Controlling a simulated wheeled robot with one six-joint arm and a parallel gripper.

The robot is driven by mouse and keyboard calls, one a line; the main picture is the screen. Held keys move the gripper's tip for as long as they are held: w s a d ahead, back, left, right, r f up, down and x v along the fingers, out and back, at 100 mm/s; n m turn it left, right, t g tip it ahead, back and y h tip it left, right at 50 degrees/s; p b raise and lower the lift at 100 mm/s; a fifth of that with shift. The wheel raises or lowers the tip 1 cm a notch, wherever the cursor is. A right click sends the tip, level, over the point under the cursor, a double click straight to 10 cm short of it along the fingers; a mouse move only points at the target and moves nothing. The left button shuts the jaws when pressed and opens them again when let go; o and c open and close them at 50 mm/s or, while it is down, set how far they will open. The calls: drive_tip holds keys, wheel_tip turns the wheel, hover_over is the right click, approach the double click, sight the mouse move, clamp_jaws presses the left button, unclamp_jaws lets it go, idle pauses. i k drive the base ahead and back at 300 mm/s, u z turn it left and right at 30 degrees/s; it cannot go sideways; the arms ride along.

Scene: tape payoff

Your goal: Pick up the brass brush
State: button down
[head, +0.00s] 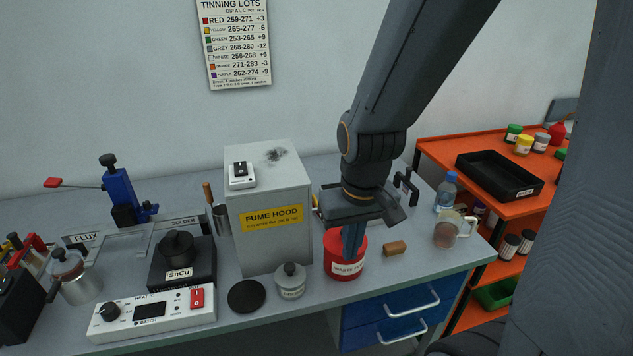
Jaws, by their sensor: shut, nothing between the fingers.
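I cannot pick out the brass brush for certain. A small brown block (395,248) lies on the bench just right of the red waste can, and no bristles can be made out on it. A brown handle (207,194) stands upright by a metal cup, left of the fume hood; what it belongs to is hidden. My gripper (352,245) points down at the red waste can (345,268), its fingers together and empty. The fingertips overlap the can's mouth, and I cannot tell how deep they are. The brown block is apart from the gripper, to its right.
The grey fume hood (268,222) stands close left of my gripper. A glass mug (446,234) and a water bottle (446,194) stand to the right. A lidded pot (290,280) and a black disc (246,296) are in front. An orange shelf (440,150) stands at right.

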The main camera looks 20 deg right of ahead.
sight(394, 248)
drive_tip(key=u, duration=1.7)
drive_tip(key=k, duration=0.85)
drive_tip(key=z, duration=1.15)
drive_tip(key=i, duration=0.5)
